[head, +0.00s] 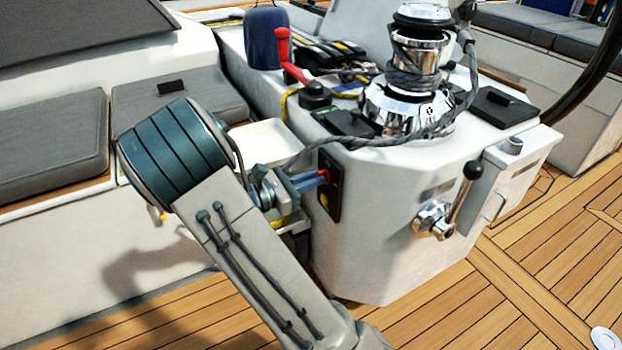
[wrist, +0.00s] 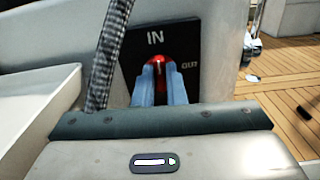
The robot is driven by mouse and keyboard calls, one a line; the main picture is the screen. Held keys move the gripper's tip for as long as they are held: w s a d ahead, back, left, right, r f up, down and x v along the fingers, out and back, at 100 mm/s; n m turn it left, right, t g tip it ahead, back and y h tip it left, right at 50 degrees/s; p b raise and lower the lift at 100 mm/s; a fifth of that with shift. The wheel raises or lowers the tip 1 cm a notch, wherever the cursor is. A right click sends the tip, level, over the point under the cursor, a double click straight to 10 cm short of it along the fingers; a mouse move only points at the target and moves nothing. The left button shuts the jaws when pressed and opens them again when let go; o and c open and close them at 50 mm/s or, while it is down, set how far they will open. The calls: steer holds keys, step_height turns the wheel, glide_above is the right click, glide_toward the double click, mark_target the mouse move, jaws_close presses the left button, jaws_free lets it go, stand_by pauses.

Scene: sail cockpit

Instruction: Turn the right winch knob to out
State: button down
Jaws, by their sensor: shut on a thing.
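The right winch knob is red and sits on a black panel (wrist: 188,38) marked IN at the top and OUT at the right. In the wrist view the red knob (wrist: 158,62) shows between my gripper's blue fingers, with its pale pointer line upright toward IN. My gripper (wrist: 159,75) is shut on the knob. In the head view my gripper (head: 312,181) reaches the black panel (head: 330,186) on the white console's side, and the knob shows only as a bit of red at the fingertips. The knob's lower part is hidden by the fingers.
A chrome winch (head: 405,95) wrapped in grey rope stands on the console above the panel. The rope (wrist: 108,50) hangs just left of the panel. A chrome crank with a black ball handle (head: 474,170) sticks out to the right. A white tray (head: 262,143) lies close behind my wrist.

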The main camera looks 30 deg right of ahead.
steer(key=shift+s+f+m+b, duration=0.15)
steer(key=shift+m+b, duration=0.3)
steer(key=shift+m, duration=2.4)
steer(key=shift+s+f+m+b, duration=0.1)
steer(key=shift+m+b, duration=0.35)
steer(key=shift+m, duration=2.45)
steer(key=shift+s+f+m+b, duration=0.15)
steer(key=shift+m+b, duration=0.3)
steer(key=shift+m, duration=2.4)
steer(key=c, duration=1.5)
jaws_free()
steer(key=shift+s+a+p, duration=0.2)
steer(key=shift+a+p, duration=1.85)
steer(key=shift+a, duration=4.9)
